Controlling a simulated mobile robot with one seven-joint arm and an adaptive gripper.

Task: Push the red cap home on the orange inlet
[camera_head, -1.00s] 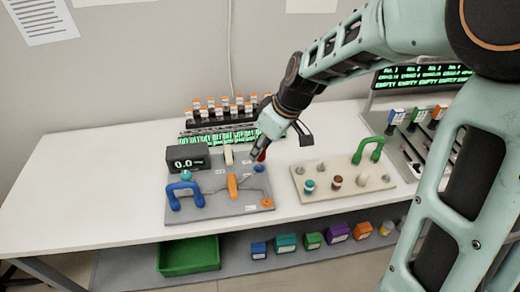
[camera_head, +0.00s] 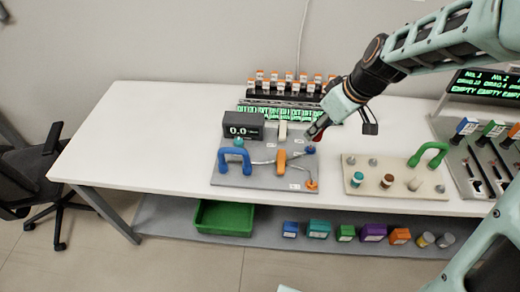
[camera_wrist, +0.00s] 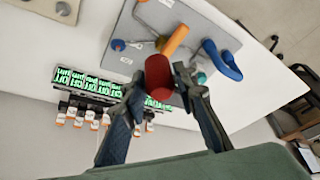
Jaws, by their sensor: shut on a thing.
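The red cap (camera_wrist: 158,78) is between the fingers of my gripper (camera_wrist: 155,92) in the wrist view. In the head view only a little of the red cap (camera_head: 319,138) shows beside my gripper (camera_head: 314,134), which is above the back right of the grey board (camera_head: 228,181). My gripper is shut on the cap. A small orange ring-like fitting (camera_head: 311,184), apparently the orange inlet, is at the board's front right corner, well apart from the cap. An orange lever (camera_head: 281,158) lies mid-board; it also shows in the wrist view (camera_wrist: 174,40).
The board carries a blue handle (camera_head: 235,160), a dark blue knob (camera_head: 309,150) just below my gripper, and a black display (camera_head: 243,125). A rack of orange-topped vials (camera_head: 290,86) stands behind. A beige board (camera_head: 398,186) is at right. The table's left is clear.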

